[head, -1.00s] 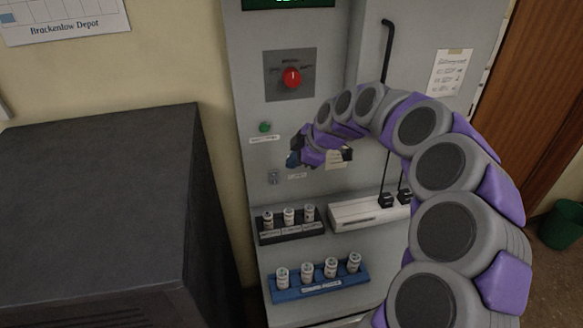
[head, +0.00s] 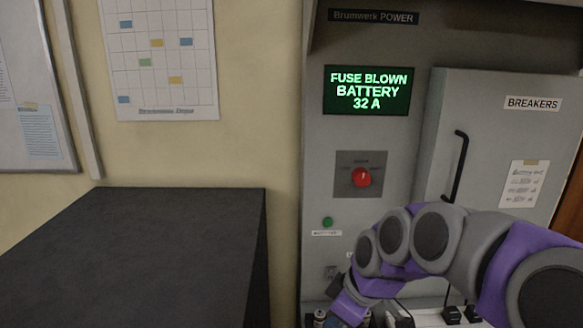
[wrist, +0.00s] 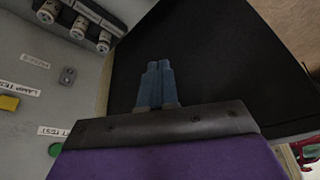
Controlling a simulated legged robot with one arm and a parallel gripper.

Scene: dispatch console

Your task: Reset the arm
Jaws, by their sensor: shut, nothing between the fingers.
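My arm, in grey and purple segments, reaches in from the lower right of the head view. It curls left in front of the power cabinet (head: 320,130). My gripper (wrist: 158,75) shows in the wrist view with its two blue fingers together and nothing between them. Behind the fingers is a dark surface. In the head view the gripper end is low in the picture, below the green button (head: 327,221), and its fingertips are hard to make out.
The display (head: 367,90) reads "FUSE BLOWN BATTERY 32 A". Below it is a red rotary switch (head: 361,177). A breaker door (head: 495,130) with a black handle (head: 460,165) looks shut. A dark cabinet (head: 130,250) stands left. White-labelled fuses (wrist: 82,25) show in the wrist view.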

